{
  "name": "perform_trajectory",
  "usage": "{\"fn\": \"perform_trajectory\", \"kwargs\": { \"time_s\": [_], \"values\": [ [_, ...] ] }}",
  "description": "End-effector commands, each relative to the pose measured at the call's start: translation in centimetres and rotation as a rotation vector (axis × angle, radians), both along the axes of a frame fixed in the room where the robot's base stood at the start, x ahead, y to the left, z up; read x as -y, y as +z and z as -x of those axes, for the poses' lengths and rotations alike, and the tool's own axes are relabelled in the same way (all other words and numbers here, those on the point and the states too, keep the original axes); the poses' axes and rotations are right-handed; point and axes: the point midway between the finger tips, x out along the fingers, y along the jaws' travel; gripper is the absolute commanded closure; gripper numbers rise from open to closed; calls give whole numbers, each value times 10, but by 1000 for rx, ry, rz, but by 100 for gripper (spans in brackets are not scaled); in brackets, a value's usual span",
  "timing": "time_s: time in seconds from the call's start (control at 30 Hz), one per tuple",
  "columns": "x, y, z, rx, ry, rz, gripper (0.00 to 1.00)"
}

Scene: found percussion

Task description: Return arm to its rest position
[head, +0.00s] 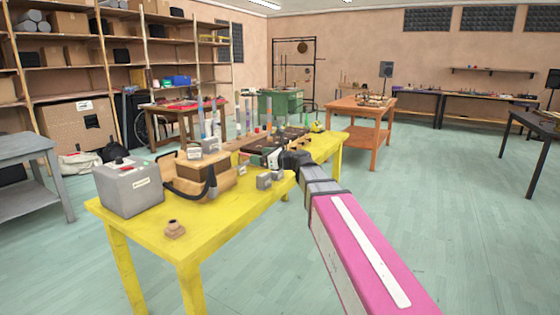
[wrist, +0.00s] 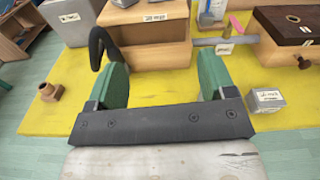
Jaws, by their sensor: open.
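My arm, with a pink link, reaches from the lower right of the head view to the yellow table (head: 235,212). My gripper shows in the wrist view (wrist: 164,82), with two green finger pads spread wide apart and nothing between them. It is over the front edge of the yellow table, in front of a wooden box (wrist: 150,42). In the head view the gripper's fingertips are hard to make out among the things on the table.
A grey labelled box (head: 132,186), a small brown fitting (head: 175,229) and small grey blocks (head: 264,181) stand on the table. A dark-topped wooden case (wrist: 290,30) is at the right. An orange table (head: 362,106) stands behind. Floor (head: 450,215) at right is clear.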

Motion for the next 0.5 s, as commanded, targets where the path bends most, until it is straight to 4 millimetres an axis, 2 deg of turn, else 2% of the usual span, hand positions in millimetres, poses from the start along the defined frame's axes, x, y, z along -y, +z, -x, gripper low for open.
{"fn": "perform_trajectory", "kwargs": {
  "time_s": [0.27, 0.5],
  "values": [
    [16, -49, 12, 109, 27, 218, 24],
    [41, -117, 33, 253, 113, 524, 24]
  ]
}}
